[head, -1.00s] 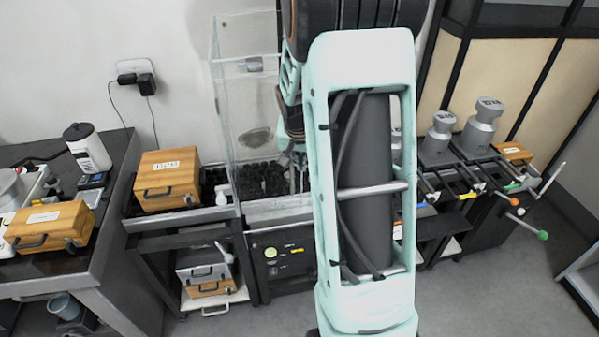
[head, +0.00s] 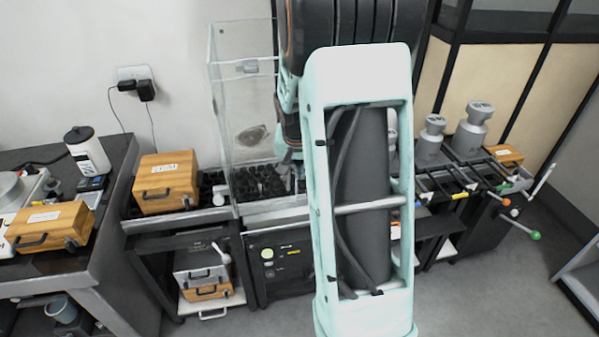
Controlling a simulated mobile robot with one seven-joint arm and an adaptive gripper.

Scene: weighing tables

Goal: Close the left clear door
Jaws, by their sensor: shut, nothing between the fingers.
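A tall clear enclosure (head: 240,100) stands against the wall behind my arm, on the bench left of centre. Its left clear panel (head: 221,130) shows edge-on as a narrow upright strip. A small grey fitting (head: 247,68) sits near the top of the clear front. I cannot tell how far the left clear door stands open. My gripper (head: 291,158) points down at the enclosure's right part, over the dark cups inside. Its fingers are small and dark here, shut and empty. My arm hides the right side of the enclosure.
A wooden case (head: 167,182) stands left of the enclosure, with a white-headed knob (head: 219,194) between them. Several grey weights (head: 473,128) stand on the bench at the right. Another wooden case (head: 50,228) lies on the left table. Bare floor shows in front.

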